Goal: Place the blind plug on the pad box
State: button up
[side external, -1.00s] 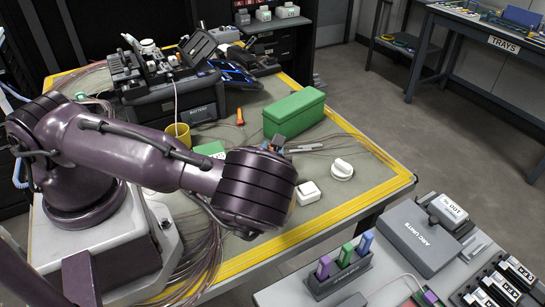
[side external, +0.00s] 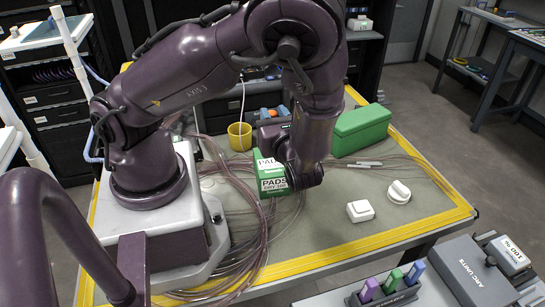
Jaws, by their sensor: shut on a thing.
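The pad box (side external: 271,184), green and white with "PADS" lettering, stands on the table just in front of my arm's end. My gripper (side external: 268,153) is low at the box's top, beside my upright wrist link. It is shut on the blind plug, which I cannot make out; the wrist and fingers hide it. I cannot tell whether the plug touches the box.
A green case (side external: 361,132) lies right of my wrist. A yellow cup (side external: 240,137) stands behind. Loose fibres spread around the pad box. The front table area is clear.

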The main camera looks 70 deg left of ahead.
jog(key=shift+s+f, duration=0.15)
jog(key=shift+f, duration=3.6)
jog(key=shift+f, duration=0.1)
jog(key=o, duration=0.9)
jog(key=shift+o, duration=0.2)
